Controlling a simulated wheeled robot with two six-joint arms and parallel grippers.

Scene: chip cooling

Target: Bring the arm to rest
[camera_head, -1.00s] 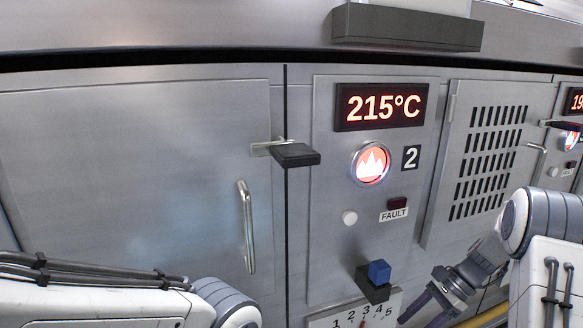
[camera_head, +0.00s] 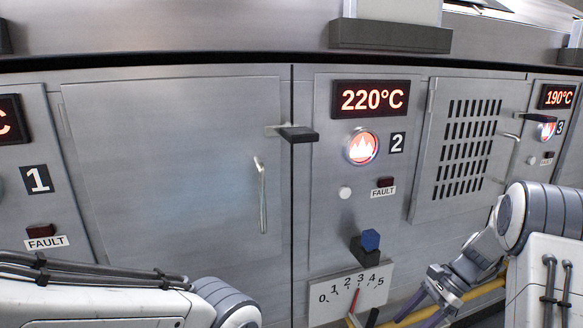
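My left arm comes in from the left, and its gripper is out of the picture below. My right arm comes in from the right. Its gripper (camera_head: 432,296) hangs low at the lower right, in front of the cabinet. Two dark fingers point down and left and appear spread, with nothing visible between them. The gripper is to the right of the dial plate (camera_head: 345,291) of panel 2 and apart from the blue block (camera_head: 371,240) on its dark mount. The panel 2 display (camera_head: 369,98) reads 220°C, above a lit red button (camera_head: 363,147).
A closed cabinet door (camera_head: 170,160) with a vertical handle (camera_head: 262,195) fills the left. A black latch lever (camera_head: 297,134) juts out beside panel 2. A vented door (camera_head: 465,150) is at right. A yellow pipe (camera_head: 485,294) runs behind my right gripper.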

